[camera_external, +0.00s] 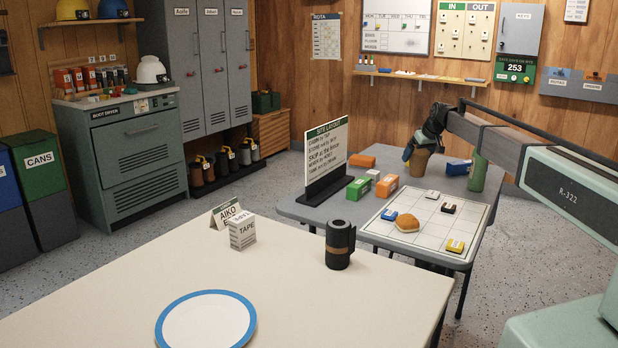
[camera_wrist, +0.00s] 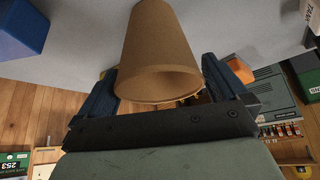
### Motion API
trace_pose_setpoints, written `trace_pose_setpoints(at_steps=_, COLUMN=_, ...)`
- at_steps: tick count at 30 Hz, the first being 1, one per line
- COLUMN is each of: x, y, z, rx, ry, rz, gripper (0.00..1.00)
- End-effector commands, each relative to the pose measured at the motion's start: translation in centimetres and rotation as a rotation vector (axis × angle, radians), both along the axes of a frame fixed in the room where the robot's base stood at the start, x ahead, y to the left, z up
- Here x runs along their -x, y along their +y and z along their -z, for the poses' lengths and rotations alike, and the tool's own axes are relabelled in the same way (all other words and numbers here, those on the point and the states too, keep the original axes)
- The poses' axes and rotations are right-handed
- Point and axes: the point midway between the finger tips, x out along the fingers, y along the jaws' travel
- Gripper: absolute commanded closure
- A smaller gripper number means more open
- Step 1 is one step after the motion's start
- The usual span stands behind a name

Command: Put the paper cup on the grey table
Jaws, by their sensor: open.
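The brown paper cup (camera_external: 420,165) is at the back of the grey table (camera_external: 313,209), and appears to stand upright on it. My gripper (camera_external: 409,153) is at the cup's upper part, with one blue-tipped finger showing on its left side. In the wrist view the cup (camera_wrist: 160,45) lies between the two open fingers of my gripper (camera_wrist: 161,68), its open rim towards the palm. Gaps show between the cup and the fingers near the rim.
A green bottle (camera_external: 478,172) stands right of the cup, and a blue box (camera_external: 457,167) lies between them. A sign (camera_external: 327,155), orange and green boxes, and a grid mat (camera_external: 423,241) with a bun (camera_external: 407,223) occupy the grey table. A cream table (camera_external: 300,290) is nearer.

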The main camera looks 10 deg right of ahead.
Motion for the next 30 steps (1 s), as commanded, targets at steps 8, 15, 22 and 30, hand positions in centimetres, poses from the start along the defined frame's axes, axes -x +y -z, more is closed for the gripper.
trace_pose_setpoints(at_steps=8, x=2.6, y=-0.5, z=-4.2, rx=0.000, ry=-0.002, rz=0.001, gripper=0.00)
trace_pose_setpoints(at_steps=15, x=4.5, y=-0.9, z=-7.7, rx=0.001, ry=-0.001, rz=0.001, gripper=0.00)
trace_pose_setpoints(at_steps=22, x=5.4, y=-1.1, z=-9.5, rx=0.000, ry=0.000, rz=0.000, gripper=0.00)
trace_pose_setpoints(at_steps=30, x=5.6, y=-1.1, z=-9.9, rx=0.000, ry=0.000, rz=0.000, gripper=0.00)
